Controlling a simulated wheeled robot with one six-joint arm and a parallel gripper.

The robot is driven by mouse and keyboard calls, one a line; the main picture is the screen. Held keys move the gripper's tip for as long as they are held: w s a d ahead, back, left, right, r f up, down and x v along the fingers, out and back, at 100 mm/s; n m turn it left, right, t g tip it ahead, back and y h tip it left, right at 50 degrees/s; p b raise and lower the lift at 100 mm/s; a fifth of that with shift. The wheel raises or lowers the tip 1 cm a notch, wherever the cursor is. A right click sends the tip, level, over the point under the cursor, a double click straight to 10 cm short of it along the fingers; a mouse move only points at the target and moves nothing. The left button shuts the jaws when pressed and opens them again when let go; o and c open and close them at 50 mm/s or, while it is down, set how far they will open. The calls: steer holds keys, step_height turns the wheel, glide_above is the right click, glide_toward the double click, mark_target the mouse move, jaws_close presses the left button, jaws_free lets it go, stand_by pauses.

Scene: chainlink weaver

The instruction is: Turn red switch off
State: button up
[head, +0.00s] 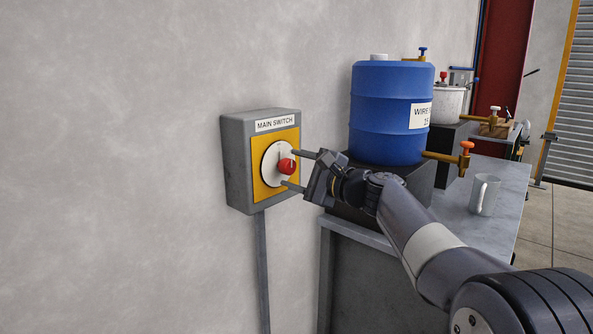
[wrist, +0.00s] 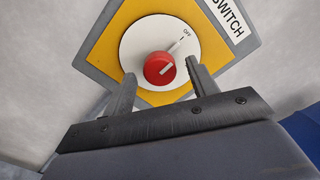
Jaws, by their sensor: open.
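The red switch (head: 287,167) is a round knob on a white dial (head: 271,160). The dial sits on the yellow plate of a grey box labelled "MAIN SWITCH" (head: 236,165), fixed to the wall. In the wrist view the red knob (wrist: 159,69) has a short white mark, and "OFF" is printed on the dial at its upper right. Whether the mark lines up with "OFF" is hard to tell. My gripper (wrist: 160,70) is open, with one finger on each side of the knob. I cannot tell whether either finger touches it.
A grey pipe (head: 262,270) runs down from the box. A blue drum (head: 385,112) stands on a dark block to the right, close behind my gripper. The wall left of the box is clear.

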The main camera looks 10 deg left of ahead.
steer(key=v, duration=1)
steer(key=shift+s+d+b, duration=0.15)
steer(key=shift+d+b, duration=0.1)
steer(key=shift+b, duration=0.1)
steer(key=shift+a, duration=0.1)
steer(key=p+x, duration=0.1)
steer(key=x, duration=0.9)
steer(key=shift+a, duration=0.15)
steer(key=shift+w+a+r, duration=0.15)
steer(key=shift+w, duration=0.15)
steer(key=shift+s+p, duration=0.1)
steer(key=shift+p, duration=0.2)
steer(key=shift+m, duration=0.3)
